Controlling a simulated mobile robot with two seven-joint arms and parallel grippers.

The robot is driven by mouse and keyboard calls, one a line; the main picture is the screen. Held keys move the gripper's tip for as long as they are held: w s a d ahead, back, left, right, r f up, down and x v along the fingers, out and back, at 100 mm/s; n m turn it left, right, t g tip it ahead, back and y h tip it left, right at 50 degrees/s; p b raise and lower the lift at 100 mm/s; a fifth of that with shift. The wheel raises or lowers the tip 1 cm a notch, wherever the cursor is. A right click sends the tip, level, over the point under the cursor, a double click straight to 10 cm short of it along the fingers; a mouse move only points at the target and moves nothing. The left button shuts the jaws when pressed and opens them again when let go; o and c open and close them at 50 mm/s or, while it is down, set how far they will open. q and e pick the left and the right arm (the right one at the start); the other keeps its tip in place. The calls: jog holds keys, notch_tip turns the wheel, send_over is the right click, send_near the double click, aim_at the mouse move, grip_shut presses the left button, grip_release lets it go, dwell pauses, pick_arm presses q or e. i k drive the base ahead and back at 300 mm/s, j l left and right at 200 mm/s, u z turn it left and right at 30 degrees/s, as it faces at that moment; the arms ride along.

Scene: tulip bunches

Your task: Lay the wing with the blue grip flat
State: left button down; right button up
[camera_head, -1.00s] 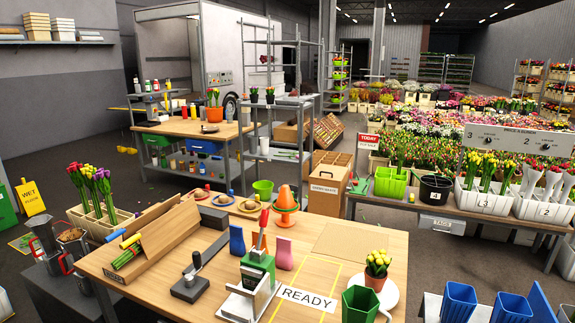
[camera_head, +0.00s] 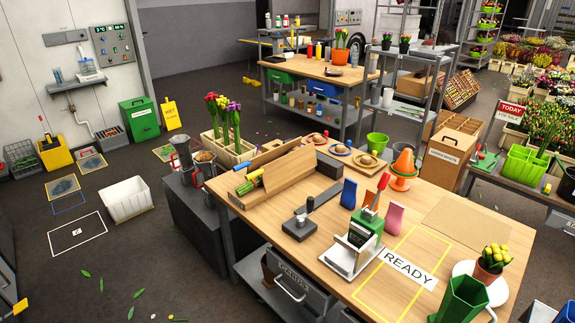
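A brown wooden fixture (camera_head: 288,176) with raised, tilted boards stands at the left end of the wooden table (camera_head: 330,230). At its left end I see a yellow cylinder (camera_head: 242,166), a small blue grip (camera_head: 254,173) just beside it, and green rods or stems (camera_head: 248,185) lying lower down. The board by the blue grip looks tilted up, not flat; I cannot tell exactly which board the grip is fixed to. Neither of my grippers shows, and nothing is seen touching the fixture.
On the table are a black lever tool (camera_head: 298,226), a green and white device (camera_head: 358,246), a READY label (camera_head: 410,268) and a green vase (camera_head: 460,300). Left of the table stand a dark low cabinet (camera_head: 200,220) and a tulip crate (camera_head: 226,150). Floor farther left has free room around a white bin (camera_head: 129,200).

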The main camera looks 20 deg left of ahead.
aim_at(253, 164)
jog(key=i+j, duration=0.15)
jog(key=j, duration=0.2)
jog(key=i+j+z, duration=0.15)
jog(key=j, duration=0.55)
jog(key=i+j+z, duration=0.15)
jog(key=j+z, duration=0.25)
jog(key=j, duration=0.7)
jog(key=j+z, duration=0.35)
jog(key=j, duration=0.75)
jog(key=k+j+z, duration=0.1)
jog(key=j+z, duration=0.3)
jog(key=j, duration=0.7)
jog(key=j+z, duration=0.1)
jog(key=j, duration=0.4)
jog(key=k+j+z, duration=0.1)
jog(key=j, duration=0.4)
jog(key=j+z, duration=0.15)
jog(key=j, duration=0.35)
jog(key=k+j+z, duration=0.1)
jog(key=j, duration=0.4)
jog(key=k, duration=0.65)
jog(key=u, duration=0.35)
